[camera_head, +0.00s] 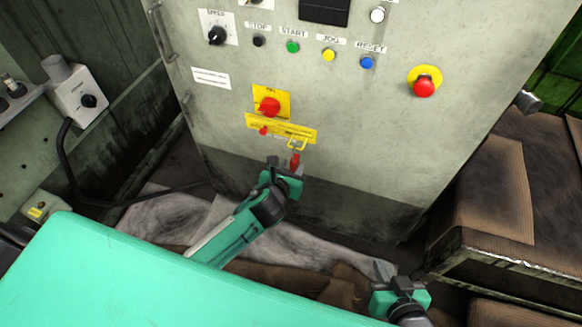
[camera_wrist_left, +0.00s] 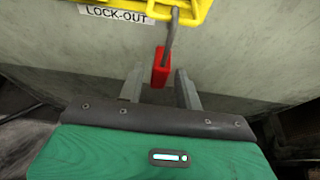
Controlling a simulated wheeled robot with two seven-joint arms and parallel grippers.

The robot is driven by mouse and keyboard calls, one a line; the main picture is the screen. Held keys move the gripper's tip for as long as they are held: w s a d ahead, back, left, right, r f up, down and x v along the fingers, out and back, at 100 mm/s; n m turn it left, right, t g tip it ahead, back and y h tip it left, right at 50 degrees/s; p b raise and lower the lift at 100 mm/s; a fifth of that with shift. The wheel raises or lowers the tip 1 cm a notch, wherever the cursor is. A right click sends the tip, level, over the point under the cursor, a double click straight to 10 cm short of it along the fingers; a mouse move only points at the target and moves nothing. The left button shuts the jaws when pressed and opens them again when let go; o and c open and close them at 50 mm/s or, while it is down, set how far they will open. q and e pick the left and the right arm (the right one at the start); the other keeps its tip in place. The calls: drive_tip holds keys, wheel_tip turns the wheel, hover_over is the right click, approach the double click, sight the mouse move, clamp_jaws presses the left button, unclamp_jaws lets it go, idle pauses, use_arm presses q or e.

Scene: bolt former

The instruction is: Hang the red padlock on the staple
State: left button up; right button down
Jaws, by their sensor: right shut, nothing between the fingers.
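The red padlock (camera_head: 295,160) is just below the yellow staple (camera_head: 298,143) on the cabinet front. In the left wrist view the padlock (camera_wrist_left: 160,68) is slightly tilted, and its grey shackle (camera_wrist_left: 172,35) reaches up to the yellow staple (camera_wrist_left: 185,10). The shackle overlaps the staple there; I cannot tell for certain how it passes through. My left gripper (camera_head: 287,172) is just below the padlock. In the left wrist view its fingers (camera_wrist_left: 159,85) are apart, with gaps on both sides of the padlock's body. My right gripper (camera_head: 382,270) is shut and empty, low at the right.
A yellow plate (camera_head: 262,122) with a LOCK-OUT label is on the cabinet, below a red rotary switch (camera_head: 269,106). Buttons and a red emergency stop (camera_head: 424,88) are higher up. A brown box-like stack (camera_head: 490,190) stands at the right.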

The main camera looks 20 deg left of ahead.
use_arm(q)
drive_tip(key=shift+o, duration=0.4)
drive_tip(key=shift+s+r, duration=0.1)
drive_tip(key=shift+s, duration=0.15)
drive_tip(key=p+v, duration=0.3)
drive_tip(key=v, duration=1)
use_arm(e)
drive_tip(key=s+d+g+h, duration=0.2)
drive_tip(key=d+g, duration=0.1)
drive_tip(key=d, duration=0.3)
drive_tip(key=shift+s+g+h, duration=0.3)
drive_tip(key=shift+s+g, duration=0.05)
drive_tip(key=shift+g, duration=0.05)
drive_tip(key=shift+r, duration=0.1)
